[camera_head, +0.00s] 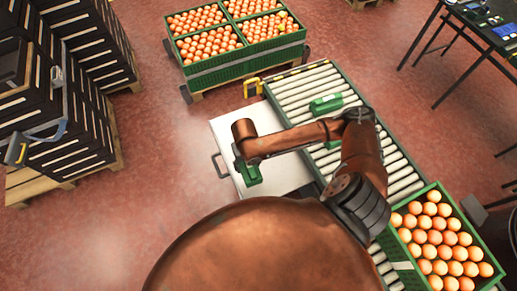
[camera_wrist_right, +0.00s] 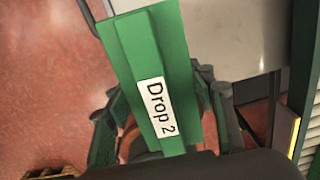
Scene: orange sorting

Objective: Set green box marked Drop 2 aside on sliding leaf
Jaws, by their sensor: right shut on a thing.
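The green box marked Drop 2 (camera_wrist_right: 150,75) fills the middle of the right wrist view, with its white label facing the camera. My right gripper (camera_wrist_right: 163,125) is shut on it, one finger on each side. In the head view the box (camera_head: 248,176) hangs under the end of my right arm, over or near the left part of the pale sliding leaf (camera_head: 226,127). The leaf also shows in the right wrist view (camera_wrist_right: 232,40), to the right of the box. I cannot tell whether the box touches the leaf. My left gripper is not in view.
A roller conveyor (camera_head: 303,92) runs along the leaf's right side, with another green box (camera_head: 326,104) on it. A green crate of oranges (camera_head: 403,265) stands at the lower right. Filled crates (camera_head: 215,72) stand at the back, dark stacked crates (camera_head: 70,160) at left.

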